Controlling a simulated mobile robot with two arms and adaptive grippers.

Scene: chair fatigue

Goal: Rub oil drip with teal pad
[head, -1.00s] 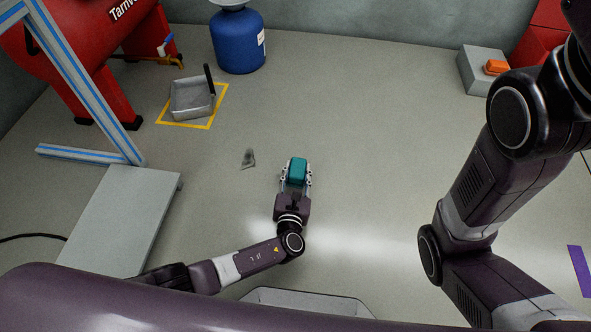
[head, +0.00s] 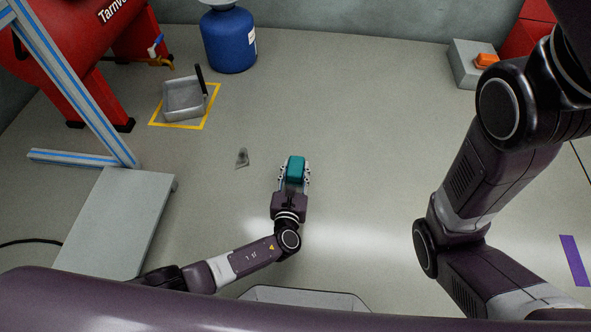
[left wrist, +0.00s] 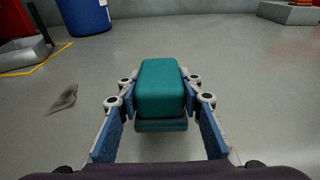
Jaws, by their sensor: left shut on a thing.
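The teal pad (head: 295,169) is a rounded block held between the fingers of my left gripper (head: 294,176). In the left wrist view the pad (left wrist: 161,88) sits between both fingertips of the left gripper (left wrist: 161,103). The oil drip (head: 242,158) is a small dark grey smear on the floor, left of the pad and apart from it. It also shows in the left wrist view (left wrist: 63,98) at the left. I cannot tell how high the pad is above the floor. My right arm shows at the right, but its gripper is out of view.
A grey metal pan (head: 184,99) stands inside a yellow floor outline (head: 181,125). A blue drum (head: 229,42) and red machine (head: 92,58) are at the back. A grey platform (head: 118,222) stands at the left. Open floor surrounds the smear.

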